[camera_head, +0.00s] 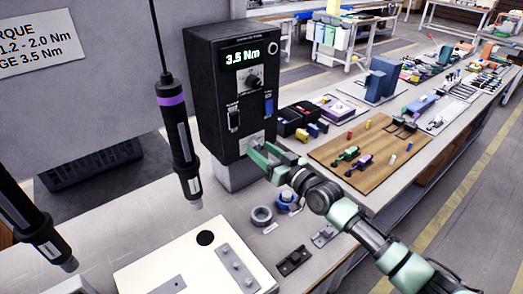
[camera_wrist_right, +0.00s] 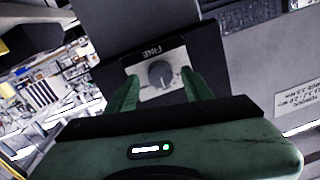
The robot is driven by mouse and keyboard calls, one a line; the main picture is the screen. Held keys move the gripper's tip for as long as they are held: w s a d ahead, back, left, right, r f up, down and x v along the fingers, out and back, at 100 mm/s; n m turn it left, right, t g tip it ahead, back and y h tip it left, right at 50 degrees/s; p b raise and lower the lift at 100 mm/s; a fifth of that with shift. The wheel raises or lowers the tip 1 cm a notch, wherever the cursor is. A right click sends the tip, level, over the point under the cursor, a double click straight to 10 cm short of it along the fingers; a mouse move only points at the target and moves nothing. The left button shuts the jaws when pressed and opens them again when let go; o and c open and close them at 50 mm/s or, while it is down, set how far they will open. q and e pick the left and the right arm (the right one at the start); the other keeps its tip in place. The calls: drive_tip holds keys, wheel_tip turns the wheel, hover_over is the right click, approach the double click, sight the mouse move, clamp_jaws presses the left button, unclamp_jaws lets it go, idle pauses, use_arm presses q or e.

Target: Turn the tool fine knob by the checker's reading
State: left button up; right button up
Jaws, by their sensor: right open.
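The black checker box (camera_head: 215,95) stands upright on the bench, and its green display (camera_head: 242,56) reads 3.5 Nm. A larger knob (camera_head: 250,78) and small switches sit on its front. In the right wrist view, a grey round knob (camera_wrist_right: 161,75) on a light plate marked FINE lies between my right gripper's fingers (camera_wrist_right: 160,88). The fingers are apart, and a gap shows on each side of the knob. In the head view my right gripper (camera_head: 268,155) is at the lower front of the box. My left gripper is not in view.
A black screwdriver with a purple ring (camera_head: 178,130) hangs left of the box; another hangs at far left (camera_head: 38,232). A wall sign (camera_head: 38,45) shows torque values.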

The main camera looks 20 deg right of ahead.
drive_tip(key=shift+w, duration=0.1)
clamp_jaws()
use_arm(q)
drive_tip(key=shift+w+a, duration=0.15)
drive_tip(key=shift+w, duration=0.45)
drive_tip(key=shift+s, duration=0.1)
use_arm(e)
drive_tip(key=shift+m, duration=0.3)
drive_tip(key=shift+m+b, duration=0.4)
drive_tip(key=shift+m, duration=0.8)
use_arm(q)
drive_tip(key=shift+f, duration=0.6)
use_arm(e)
drive_tip(key=shift+m, duration=1.4)
